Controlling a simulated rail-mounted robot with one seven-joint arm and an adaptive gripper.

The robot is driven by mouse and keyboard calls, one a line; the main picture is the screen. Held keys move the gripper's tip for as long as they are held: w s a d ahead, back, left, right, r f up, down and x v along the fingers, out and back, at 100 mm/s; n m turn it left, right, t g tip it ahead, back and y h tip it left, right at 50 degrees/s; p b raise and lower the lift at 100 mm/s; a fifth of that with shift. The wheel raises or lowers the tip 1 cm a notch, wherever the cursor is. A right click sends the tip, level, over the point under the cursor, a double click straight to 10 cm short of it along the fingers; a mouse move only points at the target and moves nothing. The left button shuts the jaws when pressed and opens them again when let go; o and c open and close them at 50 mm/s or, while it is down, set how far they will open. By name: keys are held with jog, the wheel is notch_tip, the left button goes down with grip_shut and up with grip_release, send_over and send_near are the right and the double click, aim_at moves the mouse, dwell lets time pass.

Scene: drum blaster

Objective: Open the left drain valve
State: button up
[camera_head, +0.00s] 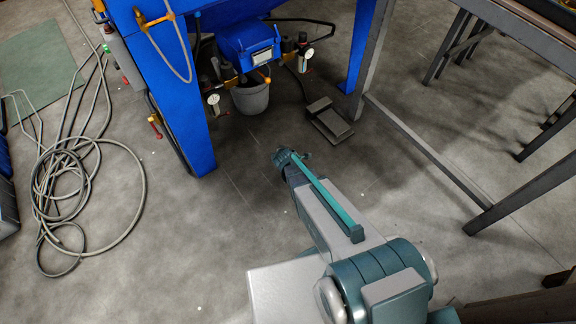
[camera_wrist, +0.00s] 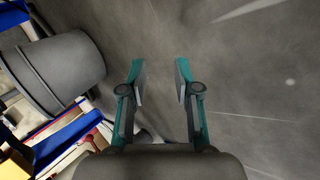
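The blue blaster cabinet (camera_head: 182,110) stands at the back. Under it, a left gauge assembly (camera_head: 213,99) with a round white dial hangs beside its blue leg, and a similar right gauge assembly (camera_head: 306,55) hangs farther right. The left drain valve is too small to single out with certainty. My gripper (camera_head: 288,156) is in front of the cabinet, over the floor, apart from both assemblies. In the wrist view my gripper (camera_wrist: 158,72) is open, with only bare floor between its fingers.
A grey bucket (camera_head: 250,97) stands under the cabinet; it also shows in the wrist view (camera_wrist: 58,70). A foot pedal (camera_head: 329,119) lies on the floor. Coiled hoses (camera_head: 80,195) lie at left, a metal table frame (camera_head: 430,160) stands at right.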

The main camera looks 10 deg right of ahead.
jog(key=shift+s+d+f+m+g+h, duration=0.15)
jog(key=shift+s+d+f+m+g, duration=0.25)
jog(key=shift+s, duration=0.45)
jog(key=shift+s+d+f+m+g+h, duration=0.1)
jog(key=shift+s+d+f+m+g, duration=0.15)
jog(key=shift+s+m+g, duration=0.4)
jog(key=shift+s+d+f+m+g+h, duration=0.15)
jog(key=shift+s+d+f+m, duration=0.2)
jog(key=shift+s, duration=0.65)
